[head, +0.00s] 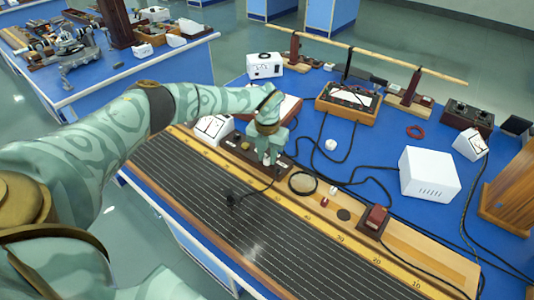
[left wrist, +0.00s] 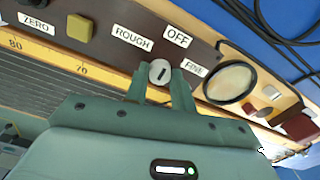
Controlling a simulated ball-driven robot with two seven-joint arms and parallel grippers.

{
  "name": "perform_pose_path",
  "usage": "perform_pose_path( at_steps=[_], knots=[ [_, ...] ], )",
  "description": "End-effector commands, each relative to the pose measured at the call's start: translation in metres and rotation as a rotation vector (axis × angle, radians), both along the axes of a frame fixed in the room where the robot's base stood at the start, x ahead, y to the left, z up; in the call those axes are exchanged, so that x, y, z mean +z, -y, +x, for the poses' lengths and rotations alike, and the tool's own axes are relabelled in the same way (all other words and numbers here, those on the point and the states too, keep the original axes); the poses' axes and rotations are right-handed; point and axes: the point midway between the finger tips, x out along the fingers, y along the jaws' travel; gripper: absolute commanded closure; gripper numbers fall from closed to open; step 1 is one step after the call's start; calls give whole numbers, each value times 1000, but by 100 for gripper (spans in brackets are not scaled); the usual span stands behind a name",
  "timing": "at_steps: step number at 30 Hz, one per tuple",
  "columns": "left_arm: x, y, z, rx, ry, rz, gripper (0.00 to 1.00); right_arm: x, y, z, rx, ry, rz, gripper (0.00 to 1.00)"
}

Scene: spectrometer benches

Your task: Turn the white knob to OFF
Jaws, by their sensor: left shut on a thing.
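My left gripper (head: 267,155) reaches down to a dark brown control panel (head: 240,150) at the back edge of the long striped board. In the left wrist view the fingers (left wrist: 162,82) are shut on the round white knob (left wrist: 160,71), one on each side. The knob has a short dark, slanted mark on its face. Labels around it read ROUGH (left wrist: 133,37), OFF (left wrist: 178,37) and FINE (left wrist: 195,68). OFF lies above and a little right of the knob. The fingers hide the knob's sides. My right gripper is not in view.
A yellow button (left wrist: 80,28) and a ZERO label (left wrist: 37,22) are on the same panel. A round lens or ring (left wrist: 229,82) lies to the right. Black cables, a white box (head: 429,174) and a red-topped block (head: 376,217) stand right of the panel.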

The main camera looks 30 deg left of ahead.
Motion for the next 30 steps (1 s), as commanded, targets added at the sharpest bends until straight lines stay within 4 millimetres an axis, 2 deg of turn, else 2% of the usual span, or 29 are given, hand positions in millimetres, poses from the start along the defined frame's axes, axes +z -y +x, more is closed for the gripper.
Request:
perform_pose_path(
  at_steps=[13, 14, 15, 16, 25, 28, 30],
  knots=[
    [1, 0, 1, -10, 3, 0, 98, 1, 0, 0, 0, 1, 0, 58],
    [1, 0, 1, -9, 3, 0, 70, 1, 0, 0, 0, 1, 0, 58],
    [1, 0, 1, -9, 3, 0, 59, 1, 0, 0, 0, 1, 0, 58],
    [1, 0, 1, -9, 3, 0, 53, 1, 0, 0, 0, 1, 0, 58],
    [2, 0, 0, -9, 2, 0, 53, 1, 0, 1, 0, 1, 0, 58],
    [12, 0, 1, -9, 3, 0, 53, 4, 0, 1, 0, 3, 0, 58],
    [26, 0, 1, -9, 5, 0, 53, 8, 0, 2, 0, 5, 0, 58]
  ],
)
